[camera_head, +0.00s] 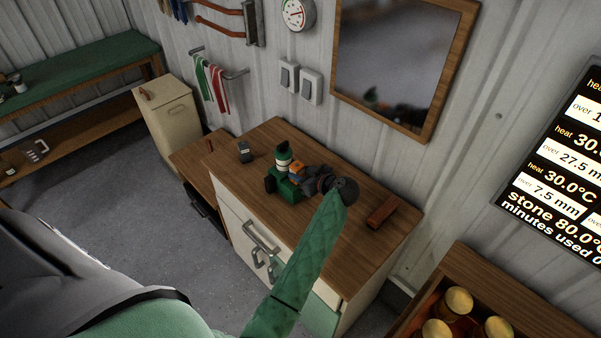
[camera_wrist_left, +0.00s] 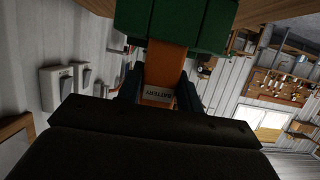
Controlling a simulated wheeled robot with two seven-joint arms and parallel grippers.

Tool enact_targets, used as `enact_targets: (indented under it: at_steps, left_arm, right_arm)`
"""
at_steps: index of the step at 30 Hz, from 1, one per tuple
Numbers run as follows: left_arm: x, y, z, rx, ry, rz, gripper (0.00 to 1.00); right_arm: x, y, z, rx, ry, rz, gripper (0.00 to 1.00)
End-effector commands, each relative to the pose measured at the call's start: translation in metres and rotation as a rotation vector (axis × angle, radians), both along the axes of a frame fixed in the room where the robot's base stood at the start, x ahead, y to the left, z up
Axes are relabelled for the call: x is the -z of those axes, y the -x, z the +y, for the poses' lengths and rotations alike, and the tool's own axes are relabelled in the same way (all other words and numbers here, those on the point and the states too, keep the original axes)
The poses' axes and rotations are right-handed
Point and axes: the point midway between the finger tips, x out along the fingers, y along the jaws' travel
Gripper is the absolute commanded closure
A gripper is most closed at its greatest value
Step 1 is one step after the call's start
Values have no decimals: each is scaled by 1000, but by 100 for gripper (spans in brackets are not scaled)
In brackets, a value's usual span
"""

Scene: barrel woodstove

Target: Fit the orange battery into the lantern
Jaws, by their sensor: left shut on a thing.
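The lantern (camera_head: 283,187) is green with a white band and stands upright on the wooden counter top. Its green body also fills the top of the left wrist view (camera_wrist_left: 175,22). The orange battery (camera_head: 297,169) is at the lantern's right side. In the left wrist view the battery (camera_wrist_left: 165,68) has a white label and its far end meets the green body; how deep it sits cannot be seen. My left gripper (camera_head: 309,180) is shut on the battery, with dark fingers on both sides of it (camera_wrist_left: 160,92). My right gripper is not in view.
The wooden counter (camera_head: 335,248) also holds a small dark object (camera_head: 244,152) and a reddish-brown block (camera_head: 381,213). The wall with a mirror (camera_head: 400,65) and switches (camera_head: 311,86) rises behind. A crate of jars (camera_head: 457,302) is at lower right. The counter's front right is clear.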

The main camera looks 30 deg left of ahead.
Motion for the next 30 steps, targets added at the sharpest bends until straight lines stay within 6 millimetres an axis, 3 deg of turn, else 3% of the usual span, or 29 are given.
enact_targets:
  at_steps: [30]
  left_arm:
    - [20,0,0,1,0,0,95]
  right_arm:
    - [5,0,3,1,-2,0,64]
